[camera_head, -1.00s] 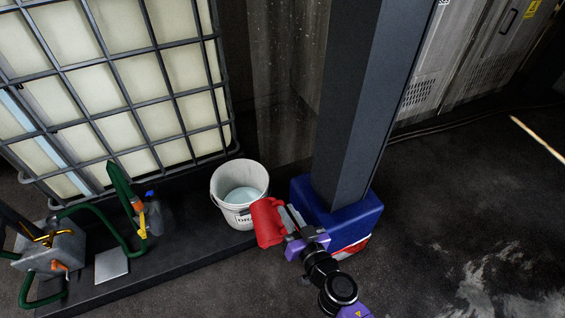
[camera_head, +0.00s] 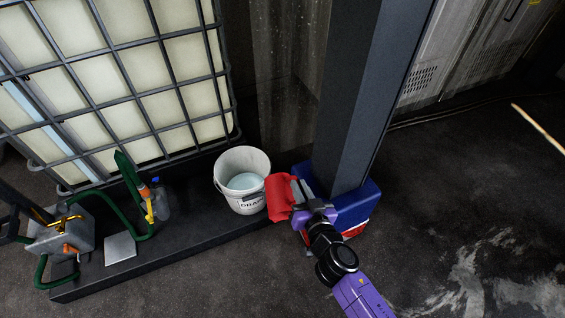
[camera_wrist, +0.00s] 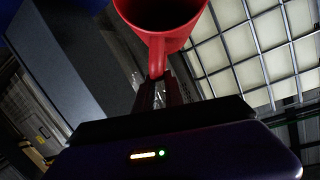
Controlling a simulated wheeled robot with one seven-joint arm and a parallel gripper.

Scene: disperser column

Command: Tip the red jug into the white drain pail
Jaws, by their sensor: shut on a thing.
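The red jug (camera_head: 279,198) is held in my gripper (camera_head: 299,200), just right of the white drain pail (camera_head: 243,192) in the head view. The jug looks tilted, and its left side is close to the pail's right rim; I cannot tell whether they touch. The pail stands upright on a dark platform, with pale liquid inside. In the wrist view the red jug (camera_wrist: 160,40) shows its dark open mouth, and my gripper (camera_wrist: 158,84) is shut on its handle. The pail does not show in the wrist view.
A grey column (camera_head: 358,105) with a blue base (camera_head: 352,204) stands right beside my gripper. A caged pale tank (camera_head: 130,80) stands at the back left. Green hoses (camera_head: 130,230) and a small bottle (camera_head: 160,200) are on the platform (camera_head: 190,243). Open floor lies to the right.

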